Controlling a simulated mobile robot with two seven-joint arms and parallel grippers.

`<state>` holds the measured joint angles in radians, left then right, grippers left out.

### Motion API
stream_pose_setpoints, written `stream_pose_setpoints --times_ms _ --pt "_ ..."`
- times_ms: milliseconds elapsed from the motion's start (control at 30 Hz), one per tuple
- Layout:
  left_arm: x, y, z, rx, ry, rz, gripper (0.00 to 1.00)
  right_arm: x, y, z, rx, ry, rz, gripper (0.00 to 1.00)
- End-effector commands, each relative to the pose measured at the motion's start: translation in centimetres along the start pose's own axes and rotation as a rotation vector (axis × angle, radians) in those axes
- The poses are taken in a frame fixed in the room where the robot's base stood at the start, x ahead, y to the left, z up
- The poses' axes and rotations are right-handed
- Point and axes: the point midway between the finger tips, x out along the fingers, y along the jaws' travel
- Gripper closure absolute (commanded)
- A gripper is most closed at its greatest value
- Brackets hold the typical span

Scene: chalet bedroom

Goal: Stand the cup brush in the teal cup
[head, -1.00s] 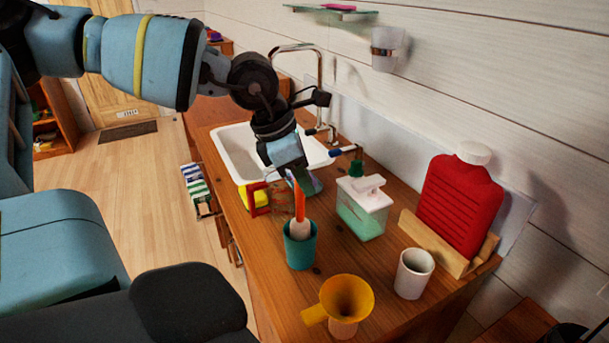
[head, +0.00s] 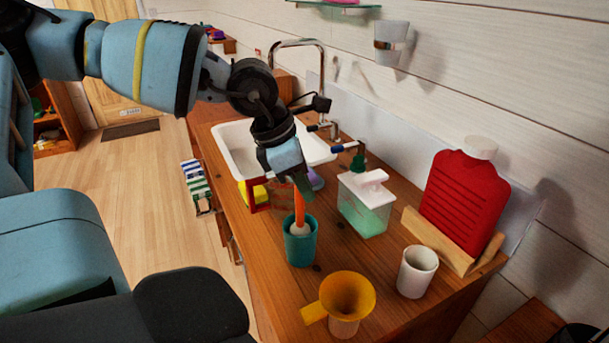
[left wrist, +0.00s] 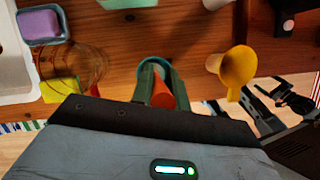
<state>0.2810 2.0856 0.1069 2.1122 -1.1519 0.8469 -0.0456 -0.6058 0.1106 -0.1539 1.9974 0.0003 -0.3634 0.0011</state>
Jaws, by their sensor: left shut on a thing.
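The cup brush (head: 299,208) has an orange handle and a white head. It stands nearly upright, handle up, with its white head at the mouth of the teal cup (head: 300,250), partly inside; how deep is hidden. My left gripper (head: 301,188) is above the cup and shut on the orange handle. The left wrist view shows the orange handle (left wrist: 162,96) between the fingers, with the teal cup's rim (left wrist: 151,65) just beyond. Dark jointed parts at the right of the left wrist view seem to be mine, possibly my right gripper (left wrist: 270,100); its jaws are unclear.
A yellow funnel (head: 347,297) and a white cup (head: 416,272) stand in front. A soap dispenser (head: 365,205) is right of the teal cup. A red bottle (head: 465,200) stands in a wooden holder. The sink (head: 238,155) is behind; a clear glass (left wrist: 85,65) is beside it.

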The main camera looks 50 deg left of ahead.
Motion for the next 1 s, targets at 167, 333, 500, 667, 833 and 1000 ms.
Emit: stream_pose_setpoints --times_ms 167,333,500,667,833,1000 --pt "0.50 -0.01 -0.19 0.000 0.000 0.000 1.00 0.11 -0.04 0.68 0.001 -0.011 -0.001 0.00" --pt "0.82 -0.02 -0.33 0.001 -0.001 0.000 1.00 0.27 -0.04 0.93 0.002 -0.014 -0.001 0.00" --pt "0.89 -0.03 -0.36 0.000 -0.001 0.000 1.00 0.41 0.00 0.80 0.001 -0.011 -0.001 0.00" --pt "0.87 -0.03 -0.35 0.000 -0.001 0.000 1.00 0.57 0.06 0.46 0.000 -0.005 0.000 0.00" --pt "0.87 -0.02 -0.36 0.000 -0.001 0.000 0.67 0.69 0.10 0.23 -0.001 0.000 0.000 0.00" --pt "0.87 -0.02 -0.36 0.000 -0.001 0.000 0.59 0.69 0.10 0.24 -0.001 0.000 0.000 0.00"
